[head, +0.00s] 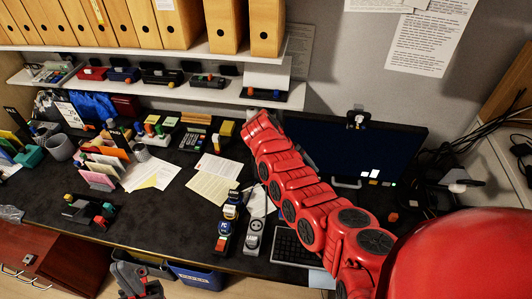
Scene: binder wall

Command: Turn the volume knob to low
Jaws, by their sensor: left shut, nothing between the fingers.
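I cannot tell which control is the volume knob; the labels are too small to read. Small devices with coloured knobs and buttons stand on the desk, among them a dark strip with blue and yellow round parts (228,222) near the front middle. My left gripper (131,284), grey and red, is at the bottom edge, in front of the desk, shut and apart from the devices. My red right arm (300,195) reaches from the lower right over the desk towards the shelf. Its fingers do not show.
The dark desk (150,222) holds papers (215,180), a keyboard (290,250) and a monitor (360,150) partly behind my right arm. A shelf (190,92) with several small devices runs above, under wooden binders (160,22). A blue bin (195,275) stands below the front edge.

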